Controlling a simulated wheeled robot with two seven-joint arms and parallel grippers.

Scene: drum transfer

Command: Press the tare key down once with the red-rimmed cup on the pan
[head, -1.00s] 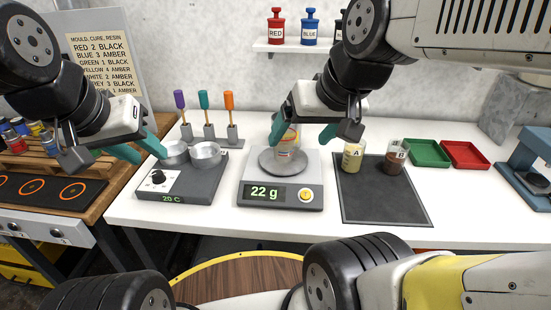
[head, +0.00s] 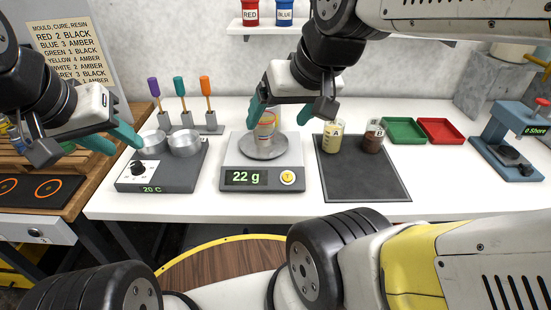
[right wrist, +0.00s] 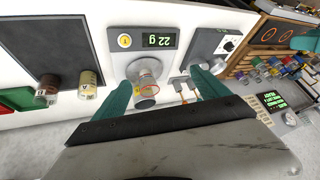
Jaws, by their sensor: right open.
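The scale (head: 262,179) shows 22 g, with a round yellow tare key (head: 288,177) to the right of the display. The clear red-rimmed cup (head: 266,128) stands upright on the round pan (head: 263,151), partly behind my right gripper (head: 280,115). In the right wrist view the cup (right wrist: 147,75) lies between the spread teal fingers of my right gripper (right wrist: 161,79), which is open. The tare key (right wrist: 125,40) is beyond the cup there, clear of the fingers. My left gripper (head: 124,145) is open and empty, above the left side of the hot plate.
A hot plate (head: 160,185) with two metal cups is left of the scale. Cups A (head: 332,138) and B (head: 373,140) stand on a dark mat (head: 365,185) to the right. Green (head: 404,131) and red (head: 440,131) trays lie beyond. The bench front is clear.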

